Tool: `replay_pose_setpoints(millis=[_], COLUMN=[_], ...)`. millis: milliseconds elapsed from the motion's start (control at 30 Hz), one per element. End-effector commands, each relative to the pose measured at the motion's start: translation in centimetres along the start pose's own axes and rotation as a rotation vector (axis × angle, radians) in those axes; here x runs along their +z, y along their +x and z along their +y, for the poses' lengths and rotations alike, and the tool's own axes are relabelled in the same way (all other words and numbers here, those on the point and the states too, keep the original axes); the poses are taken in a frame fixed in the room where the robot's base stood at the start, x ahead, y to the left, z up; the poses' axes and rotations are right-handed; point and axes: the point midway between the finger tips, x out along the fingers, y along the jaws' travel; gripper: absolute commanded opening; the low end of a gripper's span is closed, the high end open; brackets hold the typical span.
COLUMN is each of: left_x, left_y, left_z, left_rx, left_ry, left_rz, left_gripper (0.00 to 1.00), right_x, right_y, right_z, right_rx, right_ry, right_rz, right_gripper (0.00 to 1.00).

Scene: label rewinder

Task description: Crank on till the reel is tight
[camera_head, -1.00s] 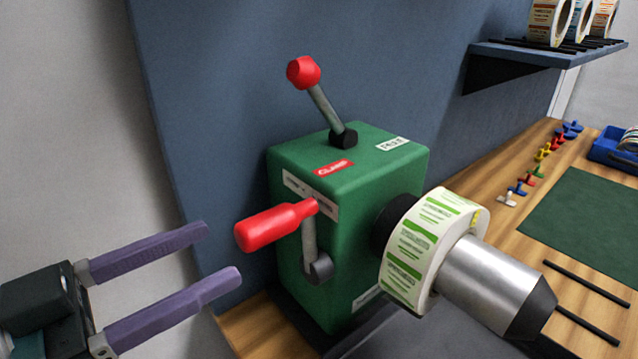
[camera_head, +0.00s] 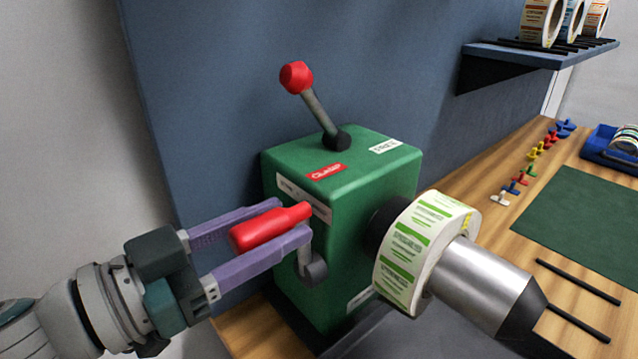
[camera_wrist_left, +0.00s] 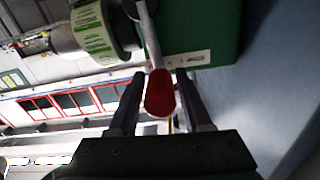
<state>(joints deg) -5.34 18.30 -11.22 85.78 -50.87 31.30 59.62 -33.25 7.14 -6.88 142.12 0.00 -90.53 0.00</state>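The green rewinder box (camera_head: 345,200) stands on the bench with a red-knobbed clamp lever (camera_head: 318,105) on top. In the left wrist view the red handle (camera_wrist_left: 160,92) lies between the two dark fingers, with gaps still showing. The label reel (camera_head: 425,250), white with green labels, sits on the metal spindle (camera_head: 485,280). My right gripper is not seen.
A shelf (camera_head: 540,55) with several label rolls is at the upper right. Coloured pegs (camera_head: 535,155), a blue tray (camera_head: 600,145), a green mat (camera_head: 585,220) and black rods (camera_head: 578,282) lie on the wooden bench. A blue panel stands behind the machine.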

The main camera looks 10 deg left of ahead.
Motion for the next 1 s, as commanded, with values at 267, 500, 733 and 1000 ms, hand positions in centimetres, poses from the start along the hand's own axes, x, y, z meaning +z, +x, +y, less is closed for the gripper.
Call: replay_pose_setpoints(millis=[267, 500, 733, 1000], left_x=[0.00, 0.01, 0.01, 0.01], left_y=[-0.03, -0.03, -0.03, -0.03], left_z=[0.00, 0.01, 0.01, 0.02], left_rx=[0.000, 0.000, 0.001, 0.001], left_ry=[0.000, 0.000, 0.000, 0.001], left_rz=[0.000, 0.000, 0.000, 0.000], left_gripper=[0.16, 0.00, 0.00, 0.00], right_x=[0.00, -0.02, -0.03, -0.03], right_y=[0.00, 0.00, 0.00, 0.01], right_z=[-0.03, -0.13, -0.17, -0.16], right_rx=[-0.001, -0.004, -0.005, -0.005], right_ry=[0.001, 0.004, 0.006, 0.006], right_rz=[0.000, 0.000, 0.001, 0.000], right_gripper=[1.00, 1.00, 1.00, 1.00])
